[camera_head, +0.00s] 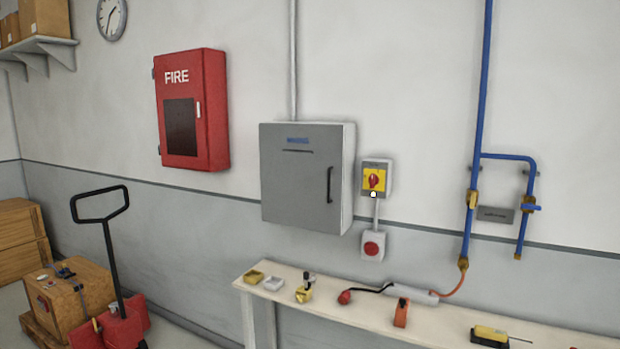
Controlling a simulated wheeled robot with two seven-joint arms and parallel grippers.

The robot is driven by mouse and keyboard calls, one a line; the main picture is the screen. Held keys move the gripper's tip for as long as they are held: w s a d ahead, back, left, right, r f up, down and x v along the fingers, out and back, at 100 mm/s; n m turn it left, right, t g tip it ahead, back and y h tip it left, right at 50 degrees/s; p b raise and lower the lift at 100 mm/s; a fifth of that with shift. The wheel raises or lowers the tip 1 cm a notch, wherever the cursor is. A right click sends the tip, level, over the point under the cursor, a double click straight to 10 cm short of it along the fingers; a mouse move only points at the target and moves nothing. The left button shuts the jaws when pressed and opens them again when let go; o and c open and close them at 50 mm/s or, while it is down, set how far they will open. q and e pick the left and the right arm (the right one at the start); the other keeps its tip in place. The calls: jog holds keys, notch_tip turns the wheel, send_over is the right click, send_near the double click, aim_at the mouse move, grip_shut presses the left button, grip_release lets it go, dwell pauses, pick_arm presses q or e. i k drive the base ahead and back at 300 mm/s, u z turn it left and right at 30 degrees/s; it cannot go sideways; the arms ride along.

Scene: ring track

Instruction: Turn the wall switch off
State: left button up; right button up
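The wall switch (374,179) is a small grey box with a yellow plate and a red rotary knob, mounted on the wall just right of a grey electrical cabinet. The knob looks roughly upright, but its exact setting is too small to read. A small white dot shows at the lower edge of the box. Below it, joined by a conduit, is a grey box with a round red button (371,249). Neither of my grippers shows in the head view.
The grey cabinet (300,178) and red fire box (191,110) hang on the wall. A narrow bench (375,309) with tools runs below the switch. Blue pipes (479,120) are at right. A red pallet truck (112,322) and wooden crates (20,240) stand at left.

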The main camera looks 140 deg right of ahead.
aim_at(373, 180)
jog(key=z, duration=5.5)
jog(key=i, duration=0.35)
jog(key=u, duration=1.25)
jog(key=i, duration=1.85)
jog(key=z, duration=0.65)
